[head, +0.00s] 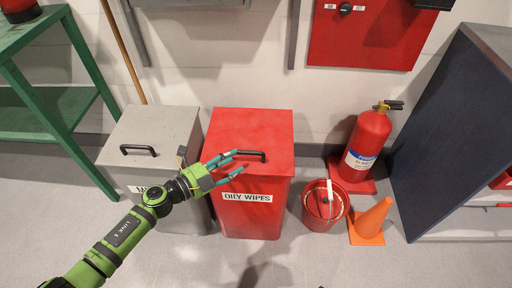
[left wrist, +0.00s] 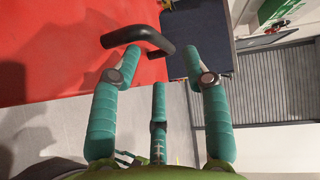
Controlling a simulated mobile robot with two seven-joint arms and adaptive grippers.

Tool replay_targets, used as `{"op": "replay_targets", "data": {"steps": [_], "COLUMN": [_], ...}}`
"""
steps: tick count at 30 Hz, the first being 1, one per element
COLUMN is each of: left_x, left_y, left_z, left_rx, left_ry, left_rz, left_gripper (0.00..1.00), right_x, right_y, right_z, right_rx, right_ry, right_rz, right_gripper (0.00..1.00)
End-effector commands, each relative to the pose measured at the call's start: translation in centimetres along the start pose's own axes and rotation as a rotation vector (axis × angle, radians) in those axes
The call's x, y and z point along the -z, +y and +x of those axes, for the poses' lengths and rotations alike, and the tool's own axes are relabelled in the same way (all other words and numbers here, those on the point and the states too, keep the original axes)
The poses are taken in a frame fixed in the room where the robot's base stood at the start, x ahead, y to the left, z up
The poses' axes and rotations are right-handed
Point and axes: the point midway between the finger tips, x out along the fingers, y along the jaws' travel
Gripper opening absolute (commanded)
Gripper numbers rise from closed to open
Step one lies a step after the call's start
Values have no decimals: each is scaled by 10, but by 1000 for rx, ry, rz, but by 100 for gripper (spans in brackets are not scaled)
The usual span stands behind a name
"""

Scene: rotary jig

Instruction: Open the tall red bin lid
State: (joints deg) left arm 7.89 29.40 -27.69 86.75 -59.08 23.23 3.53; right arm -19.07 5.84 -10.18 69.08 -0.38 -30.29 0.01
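The tall red bin (head: 250,215) stands on the floor with an "OILY WIPES" label on its front. Its red lid (head: 255,125) lies flat and shut. A black bar handle (head: 252,154) sits near the lid's front edge. It also shows in the left wrist view (left wrist: 150,36), just beyond and partly between my fingertips. My left gripper (head: 239,161) is open, its teal fingers spread at the left end of the handle. It also shows in the left wrist view (left wrist: 162,62), with nothing held. I cannot tell whether a finger touches the handle. My right gripper is not in view.
A grey bin (head: 150,135) with a black handle stands close on the left. On the right are a red bucket (head: 318,213), an orange cone (head: 371,221) and a fire extinguisher (head: 369,140). A green frame (head: 50,105) stands at far left. The front floor is clear.

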Motion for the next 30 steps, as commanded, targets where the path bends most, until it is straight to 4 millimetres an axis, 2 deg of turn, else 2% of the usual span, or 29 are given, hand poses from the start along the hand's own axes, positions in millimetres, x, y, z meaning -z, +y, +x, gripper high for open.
{"op": "replay_targets", "data": {"steps": [12,17,24,25,28,30], "left_x": [-2,-2,-2,-2,-2,-2], "left_y": [2,2,2,2,2,2], "left_z": [56,66,67,67,67,67], "left_rx": [-1,-3,-4,-3,-3,-3], "left_ry": [-5,-5,-6,-6,-6,-6], "left_rz": [-4,-2,-3,-3,-3,-3], "left_gripper": [46,46,46,42,2,0], "right_x": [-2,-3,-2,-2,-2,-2], "right_y": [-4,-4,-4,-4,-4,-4], "right_z": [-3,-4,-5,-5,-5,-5], "right_rx": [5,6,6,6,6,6], "right_ry": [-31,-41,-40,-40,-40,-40], "right_rz": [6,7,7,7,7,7], "right_gripper": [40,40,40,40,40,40]}}
